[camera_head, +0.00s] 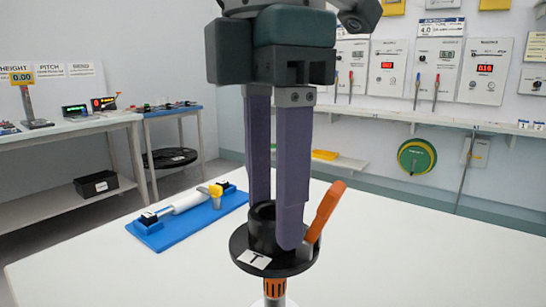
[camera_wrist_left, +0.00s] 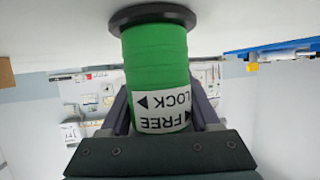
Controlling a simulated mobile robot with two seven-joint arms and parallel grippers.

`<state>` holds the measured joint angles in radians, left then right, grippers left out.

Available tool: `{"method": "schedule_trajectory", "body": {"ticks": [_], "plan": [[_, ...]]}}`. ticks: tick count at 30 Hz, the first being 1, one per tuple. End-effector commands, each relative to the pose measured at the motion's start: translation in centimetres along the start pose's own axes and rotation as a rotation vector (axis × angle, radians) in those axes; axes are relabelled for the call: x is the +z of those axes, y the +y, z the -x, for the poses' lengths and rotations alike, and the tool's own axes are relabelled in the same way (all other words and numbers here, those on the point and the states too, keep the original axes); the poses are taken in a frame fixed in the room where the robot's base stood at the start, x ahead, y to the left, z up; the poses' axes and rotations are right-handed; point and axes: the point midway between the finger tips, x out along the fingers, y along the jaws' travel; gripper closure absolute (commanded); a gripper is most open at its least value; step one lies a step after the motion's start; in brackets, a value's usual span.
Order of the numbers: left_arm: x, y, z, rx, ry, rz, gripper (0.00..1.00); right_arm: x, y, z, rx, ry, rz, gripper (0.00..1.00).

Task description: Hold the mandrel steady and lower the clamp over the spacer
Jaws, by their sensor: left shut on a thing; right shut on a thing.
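The black clamp (camera_head: 262,236) has a wide round flange, a white T label and an orange lever (camera_head: 325,210) tilted up to the right. My right gripper (camera_head: 273,222) points down and is shut on the clamp's collar. Directly below the flange, an orange slotted part (camera_head: 274,287), perhaps the spacer, shows on a pale post cut by the bottom edge. The clamp hides its top. In the left wrist view my left gripper (camera_wrist_left: 160,105) is shut around a green cylinder (camera_wrist_left: 155,65), apparently the mandrel's, marked FREE and LOCK, with a black disc at one end.
A white table (camera_head: 420,260) spreads around the clamp, mostly clear. A blue tray (camera_head: 175,234) with a white-bodied tool lies on it to the left. Side benches (camera_head: 70,128) and a wall shelf (camera_head: 430,120) stand farther back.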

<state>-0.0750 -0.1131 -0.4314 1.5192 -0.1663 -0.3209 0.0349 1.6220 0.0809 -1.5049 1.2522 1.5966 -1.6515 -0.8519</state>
Motion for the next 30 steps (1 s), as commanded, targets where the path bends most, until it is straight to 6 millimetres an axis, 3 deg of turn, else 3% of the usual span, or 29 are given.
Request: {"method": "schedule_trajectory", "body": {"ticks": [7,30], "plan": [[-0.13,0.00,0.00,0.000,0.003,0.000,1.00,0.05,-0.03,-0.91,0.000,0.000,-0.002,1.00],[-0.13,0.00,0.00,0.000,0.003,0.000,1.00,0.06,-0.03,-0.97,-0.001,0.000,-0.002,1.00]]}}
